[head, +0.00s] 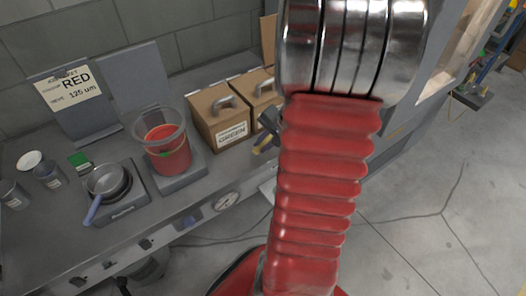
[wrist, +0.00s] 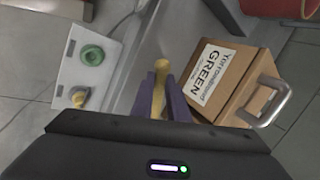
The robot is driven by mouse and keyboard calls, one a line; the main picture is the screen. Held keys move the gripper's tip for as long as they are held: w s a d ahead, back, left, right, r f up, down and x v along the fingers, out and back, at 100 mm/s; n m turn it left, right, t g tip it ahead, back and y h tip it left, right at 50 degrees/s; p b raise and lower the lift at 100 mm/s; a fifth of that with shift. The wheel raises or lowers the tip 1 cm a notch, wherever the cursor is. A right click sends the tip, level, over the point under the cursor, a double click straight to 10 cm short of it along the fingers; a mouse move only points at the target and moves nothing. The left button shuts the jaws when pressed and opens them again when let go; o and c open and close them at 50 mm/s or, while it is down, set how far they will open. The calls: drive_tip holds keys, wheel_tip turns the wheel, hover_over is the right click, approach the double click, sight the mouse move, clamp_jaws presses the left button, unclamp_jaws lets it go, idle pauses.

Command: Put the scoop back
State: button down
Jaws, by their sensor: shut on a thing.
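My gripper (wrist: 161,78) is shut on a slim yellow handle (wrist: 159,98), which stands between its purple fingers. I take it for the scoop's handle; no scoop bowl can be made out. In the wrist view a box labelled GREEN (wrist: 228,80) lies right of the fingers.
A clear bucket with red contents (head: 166,145) stands on the bench. A pan with a blue handle (head: 107,180) sits on a scale to its left. A second box (head: 257,90) stands behind. A panel with a green button (wrist: 91,55) is left in the wrist view.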

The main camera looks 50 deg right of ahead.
drive_tip(key=shift+f, duration=1.85)
drive_tip(key=c, duration=1.7)
unclamp_jaws()
drive_tip(key=v, duration=1.2)
drive_tip(key=shift+a, duration=0.1)
